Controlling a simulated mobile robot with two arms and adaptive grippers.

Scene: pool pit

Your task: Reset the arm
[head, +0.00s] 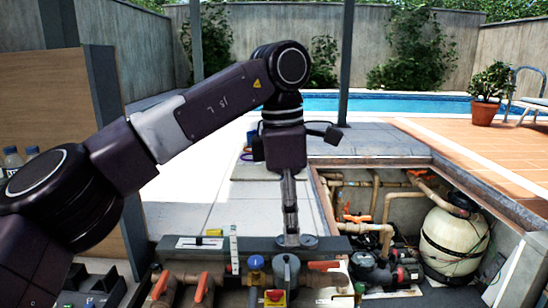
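My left arm comes in from the left and bends down at its wrist. My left gripper (291,236) hangs straight down over the grey ledge (262,242) at the front of the pit. Its fingers show as one narrow column, so I cannot tell whether they are open or shut. Their tips are at or just above a small grey round piece (310,240) on the ledge; contact is unclear. I see nothing clearly held. My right gripper is not in view.
Pipes with orange-handled valves (203,287) and a blue-knobbed valve (256,263) stand close in front of the ledge. The pit at right holds a cream filter tank (452,240) and a dark pump (372,268). Bottles (12,160) stand at far left. Paving behind is mostly clear.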

